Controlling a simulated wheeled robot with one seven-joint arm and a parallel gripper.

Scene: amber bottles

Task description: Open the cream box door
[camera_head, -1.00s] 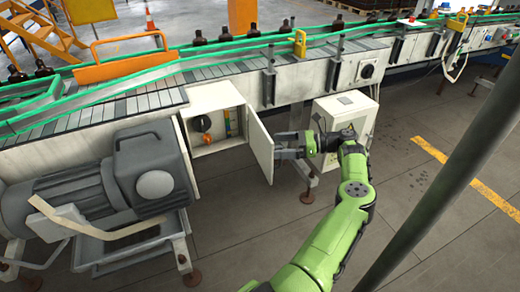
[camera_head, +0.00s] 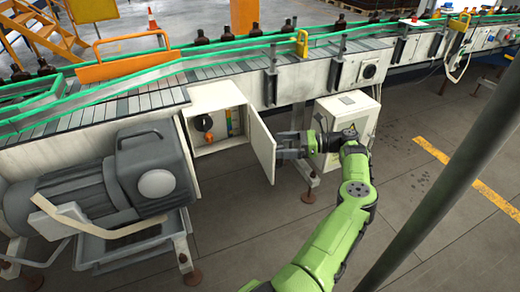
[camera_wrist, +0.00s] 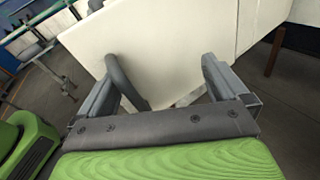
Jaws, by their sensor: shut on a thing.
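The cream box (camera_head: 216,92) hangs under the conveyor, and its front stands open, showing a dark knob, an orange knob and coloured parts inside. Its door (camera_head: 262,150) is swung well out on its right side. My gripper (camera_head: 284,148) is at the outer face of the door, near its free edge. In the wrist view the pale door panel (camera_wrist: 170,45) fills the top middle. The exact contact at the fingertips is hard to see.
A second cream cabinet (camera_head: 345,125) stands just right of my gripper. A grey motor (camera_head: 120,180) sits left of the box. A dark post (camera_head: 440,185) crosses the right side. The floor in front of the door is clear.

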